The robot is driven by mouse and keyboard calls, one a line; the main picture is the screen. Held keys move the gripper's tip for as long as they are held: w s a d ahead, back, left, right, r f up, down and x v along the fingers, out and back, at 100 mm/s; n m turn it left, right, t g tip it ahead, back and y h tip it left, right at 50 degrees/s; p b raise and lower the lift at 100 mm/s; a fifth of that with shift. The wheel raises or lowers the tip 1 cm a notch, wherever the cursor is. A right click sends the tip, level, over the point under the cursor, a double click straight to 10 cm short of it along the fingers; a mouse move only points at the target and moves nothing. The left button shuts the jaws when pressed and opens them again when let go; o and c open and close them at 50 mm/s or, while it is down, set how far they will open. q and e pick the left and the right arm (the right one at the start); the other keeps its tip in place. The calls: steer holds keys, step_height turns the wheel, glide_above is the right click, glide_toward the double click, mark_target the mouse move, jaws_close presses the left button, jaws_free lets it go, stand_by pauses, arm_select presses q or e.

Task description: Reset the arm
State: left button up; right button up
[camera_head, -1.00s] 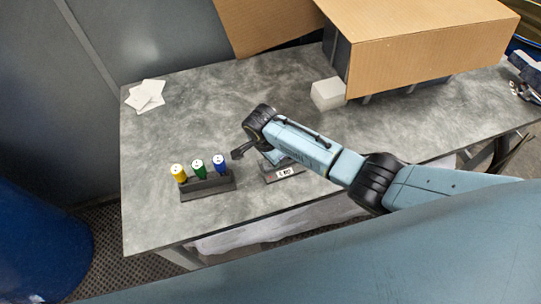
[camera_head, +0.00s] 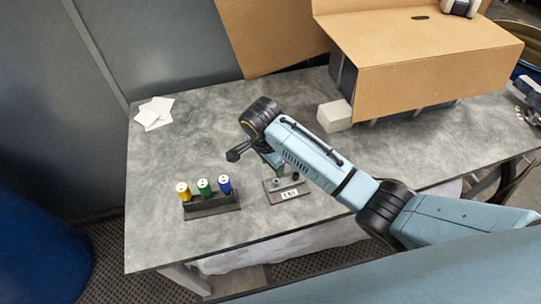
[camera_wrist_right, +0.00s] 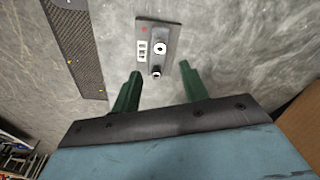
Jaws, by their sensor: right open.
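My right arm reaches in from the right in the head view, its wrist bent down over the table. My right gripper (camera_wrist_right: 159,83) shows two green fingers spread apart with nothing between them in the wrist view. Its fingers are mostly hidden behind the arm in the head view. A small grey plate device (camera_head: 288,190) with a white label lies on the table just below the hand. It also shows beyond the fingertips in the wrist view (camera_wrist_right: 167,32), with a round fitting and a black knob, apart from the fingers. My left gripper is not in view.
A dark rack (camera_head: 212,205) holds yellow, green and blue-marked cylinders left of the device. White sheets (camera_head: 153,113) lie at the table's back left. A white block (camera_head: 335,116) and a large cardboard box (camera_head: 430,65) stand at the back right. The table's middle left is clear.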

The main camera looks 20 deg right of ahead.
steer(key=s+d+r+n+t+y, duration=0.1)
steer(key=s+d+n, duration=0.2)
steer(key=s+n, duration=0.35)
steer(key=s+d+r+n+t, duration=0.1)
steer(key=s+d+n, duration=0.3)
steer(key=s, duration=0.6)
steer(key=s+d+r+n+t+y, duration=0.1)
steer(key=s+d+r+n, duration=0.15)
steer(key=s+n, duration=0.4)
steer(key=s+f+m+g+b, duration=0.25)
steer(key=f+b, duration=0.75)
steer(key=f, duration=2.6)
steer(key=s+d+f+b, duration=0.1)
steer(key=s+f+b, duration=0.2)
steer(key=s+f, duration=0.5)
steer(key=s+d+f+b, duration=0.2)
steer(key=s+f+b, duration=0.2)
steer(key=s+f, duration=0.5)
step_height(320, 180, down, 5)
steer(key=shift+d+n+b, duration=0.3)
steer(key=shift+n, duration=0.15)
